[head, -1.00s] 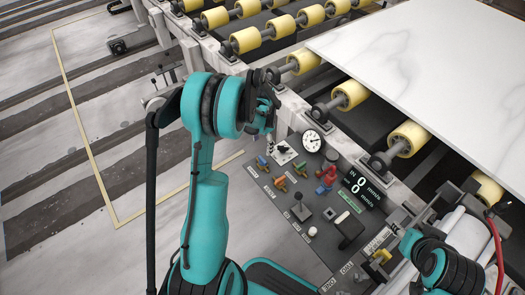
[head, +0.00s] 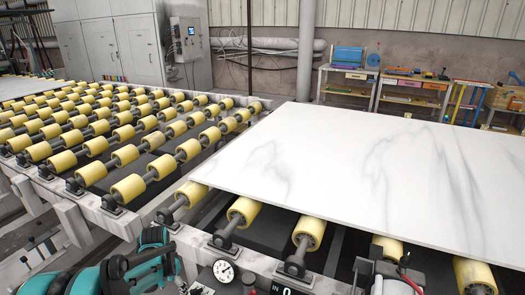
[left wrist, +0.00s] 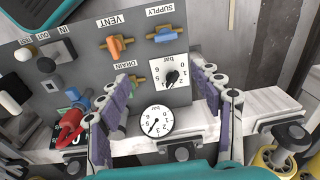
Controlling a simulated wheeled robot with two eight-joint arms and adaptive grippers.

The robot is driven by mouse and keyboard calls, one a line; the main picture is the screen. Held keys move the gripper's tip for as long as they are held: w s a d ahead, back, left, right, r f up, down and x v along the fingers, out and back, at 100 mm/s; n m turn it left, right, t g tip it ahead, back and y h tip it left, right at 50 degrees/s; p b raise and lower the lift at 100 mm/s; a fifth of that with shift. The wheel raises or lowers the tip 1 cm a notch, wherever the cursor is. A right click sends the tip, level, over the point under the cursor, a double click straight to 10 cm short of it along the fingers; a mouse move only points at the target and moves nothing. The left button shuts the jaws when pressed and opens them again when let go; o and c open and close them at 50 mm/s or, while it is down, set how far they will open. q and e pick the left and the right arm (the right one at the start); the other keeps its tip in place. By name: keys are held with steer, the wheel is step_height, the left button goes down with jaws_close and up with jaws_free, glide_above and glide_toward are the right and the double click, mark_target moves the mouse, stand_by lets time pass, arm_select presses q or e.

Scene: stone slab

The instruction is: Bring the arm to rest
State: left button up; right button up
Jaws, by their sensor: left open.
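My left arm (head: 140,262) comes in at the bottom left of the head view, beside the roller conveyor's near frame. Its gripper is hardly visible there. In the left wrist view my left gripper (left wrist: 168,92) is open and empty, its two fingers apart over the control panel (left wrist: 85,55). A pressure dial with a knob (left wrist: 171,77) and a round gauge (left wrist: 157,121) show between and below the fingers. The gauge (head: 224,271) also shows at the bottom of the head view. My right gripper is out of view.
A white marble slab (head: 350,180) lies on yellow rollers (head: 128,188) at the right. The panel carries an orange vent handle (left wrist: 115,43), a supply handle and a red valve (left wrist: 70,128) close to the left finger. Cabinets and workbenches stand along the back wall.

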arm_select(q)
steer(key=s+d+r+n+t, duration=0.25)
steer(key=s+d+r, duration=0.45)
steer(key=r, duration=0.4)
steer(key=s+d+r+n+t, duration=0.1)
steer(key=s+d+t, duration=0.1)
steer(key=s, duration=0.3)
steer(key=s+d+r+t, duration=0.2)
steer(key=s+d, duration=0.2)
steer(key=s, duration=0.2)
steer(key=shift+d+n, duration=0.35)
